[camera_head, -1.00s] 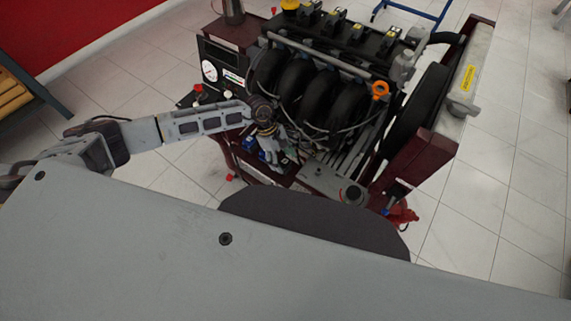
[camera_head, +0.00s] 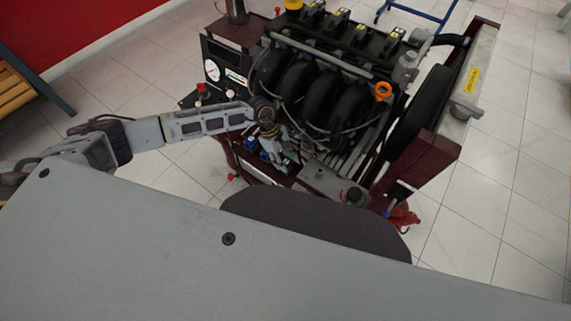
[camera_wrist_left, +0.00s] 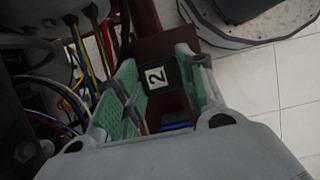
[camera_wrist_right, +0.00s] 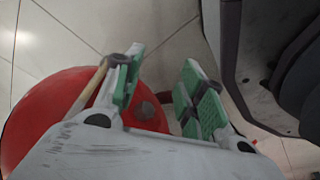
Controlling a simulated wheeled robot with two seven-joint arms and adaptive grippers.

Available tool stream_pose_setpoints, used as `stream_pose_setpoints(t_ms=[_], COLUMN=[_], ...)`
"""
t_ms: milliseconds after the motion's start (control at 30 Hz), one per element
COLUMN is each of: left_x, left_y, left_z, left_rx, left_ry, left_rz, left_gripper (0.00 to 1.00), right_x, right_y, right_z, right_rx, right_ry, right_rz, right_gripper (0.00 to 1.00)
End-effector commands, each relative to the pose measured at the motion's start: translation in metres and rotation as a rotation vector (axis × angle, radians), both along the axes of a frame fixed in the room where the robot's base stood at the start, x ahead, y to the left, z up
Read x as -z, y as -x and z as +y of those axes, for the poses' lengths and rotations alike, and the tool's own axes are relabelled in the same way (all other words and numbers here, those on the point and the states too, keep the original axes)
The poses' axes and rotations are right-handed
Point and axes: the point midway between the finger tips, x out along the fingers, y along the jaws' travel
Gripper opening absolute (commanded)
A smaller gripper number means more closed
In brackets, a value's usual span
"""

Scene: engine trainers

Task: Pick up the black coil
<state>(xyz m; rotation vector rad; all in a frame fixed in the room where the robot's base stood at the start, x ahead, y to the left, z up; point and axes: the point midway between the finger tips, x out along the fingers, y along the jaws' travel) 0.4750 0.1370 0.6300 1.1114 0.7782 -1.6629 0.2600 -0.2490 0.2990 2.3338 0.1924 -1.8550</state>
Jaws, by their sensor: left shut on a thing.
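The black coil (camera_wrist_left: 157,79), a dark block with a white "2" label, sits between the green finger pads of my left gripper (camera_wrist_left: 158,68) in the left wrist view. The pads press on its two sides, so the gripper is shut on it. In the head view my left gripper (camera_head: 277,147) is at the front left of the engine trainer (camera_head: 320,90), low over its front ledge. The coil is too small to make out there. I cannot tell whether it still touches what is under it. My right gripper (camera_wrist_right: 160,70) is open and empty in the right wrist view.
Coloured wires (camera_wrist_left: 80,45) run close to the left of my left gripper. A gauge panel (camera_head: 222,72) stands left of the engine. A red rounded object (camera_wrist_right: 45,110) lies beneath my right gripper. Tiled floor (camera_head: 480,200) at the right is clear.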

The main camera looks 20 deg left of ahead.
Motion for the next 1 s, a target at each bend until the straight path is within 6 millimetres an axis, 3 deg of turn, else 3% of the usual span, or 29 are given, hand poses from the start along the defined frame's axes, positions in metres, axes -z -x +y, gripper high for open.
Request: stream_pose_setpoints(t_ms=[300, 567, 767, 1000], left_x=[0.000, -0.011, -0.035, -0.080], left_y=[0.000, 0.000, -0.001, -0.001], left_z=[0.000, 0.000, 0.000, 0.000], left_rx=[0.000, 0.000, 0.001, 0.001], left_ry=[0.000, 0.002, 0.001, 0.002], left_rz=[0.000, -0.002, -0.003, -0.005], left_gripper=[0.11, 0.11, 0.11, 0.11], right_x=[-0.002, 0.000, 0.006, 0.013], right_y=[-0.005, 0.002, 0.014, 0.023], right_z=[0.013, 0.011, 0.002, -0.011], right_rx=[0.005, 0.004, 0.001, -0.001], right_ry=[-0.016, -0.015, -0.005, 0.009], right_rz=[-0.007, -0.002, 0.003, 0.004], right_gripper=[0.40, 0.40, 0.40, 0.40])
